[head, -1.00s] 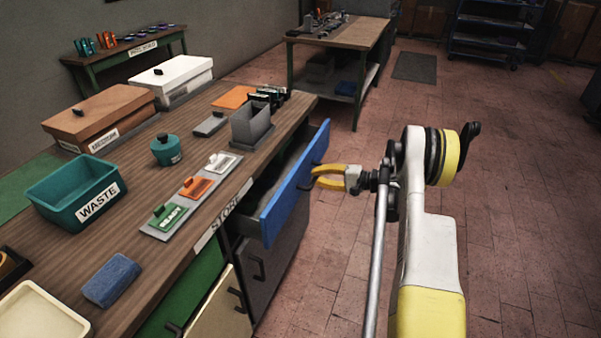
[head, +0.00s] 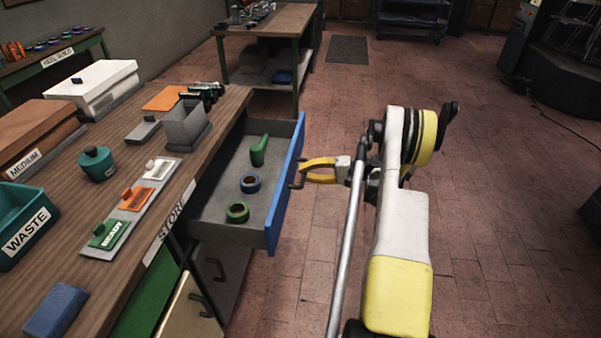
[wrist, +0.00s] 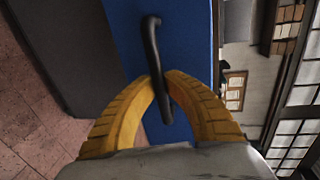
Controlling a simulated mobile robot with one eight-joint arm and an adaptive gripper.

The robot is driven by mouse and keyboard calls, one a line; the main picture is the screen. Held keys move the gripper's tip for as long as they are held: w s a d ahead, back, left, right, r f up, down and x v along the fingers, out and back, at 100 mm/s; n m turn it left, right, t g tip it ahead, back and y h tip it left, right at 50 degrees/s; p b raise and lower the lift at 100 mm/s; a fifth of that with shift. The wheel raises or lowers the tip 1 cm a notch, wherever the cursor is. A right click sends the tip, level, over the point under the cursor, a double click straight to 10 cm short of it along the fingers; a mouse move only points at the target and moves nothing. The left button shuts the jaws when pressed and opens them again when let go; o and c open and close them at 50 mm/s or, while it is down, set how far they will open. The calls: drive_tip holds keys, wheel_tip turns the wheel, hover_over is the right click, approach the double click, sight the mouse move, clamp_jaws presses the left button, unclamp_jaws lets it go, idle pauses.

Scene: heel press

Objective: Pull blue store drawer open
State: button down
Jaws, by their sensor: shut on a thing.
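The blue store drawer (head: 287,188) stands well out from the wooden bench, and its grey inside shows. In the wrist view the fingertips (wrist: 161,84) close around the black handle (wrist: 152,45) against the blue front (wrist: 180,50). The "STORE" label (head: 172,222) is on the bench edge.
On the bench are a teal "WASTE" bin (head: 28,222), a strip with a green "READY" tag (head: 106,233), a grey open box (head: 186,124) and a blue block (head: 55,310). Below the drawer is a grey cupboard (head: 222,270). The brick floor (head: 480,230) to the right is clear.

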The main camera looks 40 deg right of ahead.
drive_tip(key=c, duration=1.4)
unclamp_jaws()
drive_tip(key=shift+s, duration=0.1)
drive_tip(key=v, duration=1.2)
